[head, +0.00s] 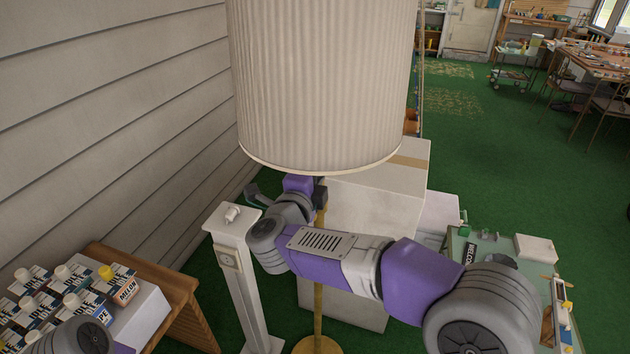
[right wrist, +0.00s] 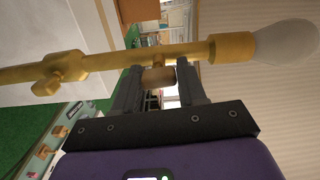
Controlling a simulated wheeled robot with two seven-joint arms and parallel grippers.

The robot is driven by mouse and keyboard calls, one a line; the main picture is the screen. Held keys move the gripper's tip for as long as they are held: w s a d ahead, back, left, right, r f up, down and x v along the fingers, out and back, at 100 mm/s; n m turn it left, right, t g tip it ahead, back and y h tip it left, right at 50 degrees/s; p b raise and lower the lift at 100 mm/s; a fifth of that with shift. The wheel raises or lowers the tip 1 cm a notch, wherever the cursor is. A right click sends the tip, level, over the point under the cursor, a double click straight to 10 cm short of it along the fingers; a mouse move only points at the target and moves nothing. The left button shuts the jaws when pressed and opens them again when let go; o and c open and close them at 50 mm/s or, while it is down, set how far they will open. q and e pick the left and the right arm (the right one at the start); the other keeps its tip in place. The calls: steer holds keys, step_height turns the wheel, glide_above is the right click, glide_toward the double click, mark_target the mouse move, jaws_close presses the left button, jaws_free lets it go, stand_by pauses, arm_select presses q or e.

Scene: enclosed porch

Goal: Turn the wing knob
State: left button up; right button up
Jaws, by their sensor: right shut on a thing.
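The floor lamp has a large pleated shade (head: 325,80) and a brass pole (head: 318,325); its wing knob is hidden in the head view. In the right wrist view the brass stem (right wrist: 115,61) runs sideways to a bulb (right wrist: 287,43). My right gripper (right wrist: 158,88) is just beside the stem near the socket, its fingers shut on a small brass-brown piece, the wing knob (right wrist: 158,77). In the head view my right gripper (head: 315,192) sits under the shade's lower rim, partly hidden. My left gripper is out of view.
A second brass fitting (right wrist: 62,72) sticks out from the stem. A wooden table (head: 180,290) with several cartons is at lower left.

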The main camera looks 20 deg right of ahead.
steer(key=shift+f+m+b, duration=0.1)
steer(key=shift+m+b, duration=0.25)
steer(key=shift+m, duration=0.05)
steer(key=o, duration=1)
steer(key=p+v, duration=0.1)
steer(key=v, duration=0.6)
steer(key=shift+s+a, duration=0.2)
steer(key=shift+s, duration=0.05)
